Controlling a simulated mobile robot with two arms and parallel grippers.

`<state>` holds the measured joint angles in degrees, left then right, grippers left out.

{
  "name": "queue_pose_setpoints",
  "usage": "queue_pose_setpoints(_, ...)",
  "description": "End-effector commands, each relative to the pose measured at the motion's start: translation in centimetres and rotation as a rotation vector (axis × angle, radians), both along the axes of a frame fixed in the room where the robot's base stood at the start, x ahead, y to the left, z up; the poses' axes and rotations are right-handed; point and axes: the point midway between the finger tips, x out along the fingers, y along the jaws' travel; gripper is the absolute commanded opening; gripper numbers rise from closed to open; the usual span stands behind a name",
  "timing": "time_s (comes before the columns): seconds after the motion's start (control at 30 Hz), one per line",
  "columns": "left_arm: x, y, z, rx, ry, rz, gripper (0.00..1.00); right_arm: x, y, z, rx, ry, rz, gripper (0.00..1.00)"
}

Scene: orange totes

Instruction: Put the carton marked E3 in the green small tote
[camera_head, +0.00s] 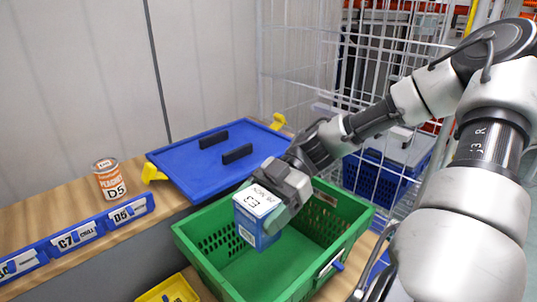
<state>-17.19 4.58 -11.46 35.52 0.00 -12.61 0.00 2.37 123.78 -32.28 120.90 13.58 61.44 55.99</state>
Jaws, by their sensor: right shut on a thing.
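The carton marked E3 (253,217) is blue with a white top face that carries the label. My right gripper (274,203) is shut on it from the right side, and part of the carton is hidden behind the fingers. The carton is over the left part of the green small tote (204,269), near or just above its rim level; I cannot tell how deep. The tote stands open, and the floor that shows in it is bare. My left gripper is not in view.
A blue lid or tray (185,172) with two black handles lies behind the tote. An orange can marked D5 (109,179) stands on the wooden shelf at left, behind blue label holders (76,238). A yellow bin (168,291) is at the front. A wire cage (300,60) stands behind.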

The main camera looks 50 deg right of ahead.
Motion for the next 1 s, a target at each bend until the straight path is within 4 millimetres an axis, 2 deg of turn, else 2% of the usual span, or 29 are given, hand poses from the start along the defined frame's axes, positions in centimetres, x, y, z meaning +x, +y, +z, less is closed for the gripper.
queue_pose_setpoints(0.03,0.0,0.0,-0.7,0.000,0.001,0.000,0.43,0.0,0.0,-0.8,0.001,0.001,0.000,0.42)
queue_pose_setpoints(0.37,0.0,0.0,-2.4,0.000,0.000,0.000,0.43,0.0,0.0,-3.0,0.000,0.001,0.000,0.42)
queue_pose_setpoints(0.77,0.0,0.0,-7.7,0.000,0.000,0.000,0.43,0.0,0.0,-9.2,0.000,0.002,-0.001,0.42)
queue_pose_setpoints(0.9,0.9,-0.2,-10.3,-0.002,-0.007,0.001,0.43,0.0,0.0,-12.7,0.000,0.003,0.000,0.42)
queue_pose_setpoints(0.93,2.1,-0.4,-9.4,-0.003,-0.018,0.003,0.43,0.0,0.0,-12.2,0.000,0.001,0.000,0.42)
queue_pose_setpoints(1.0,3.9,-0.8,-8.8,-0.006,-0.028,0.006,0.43,0.0,0.0,-12.6,0.000,0.000,0.000,0.42)
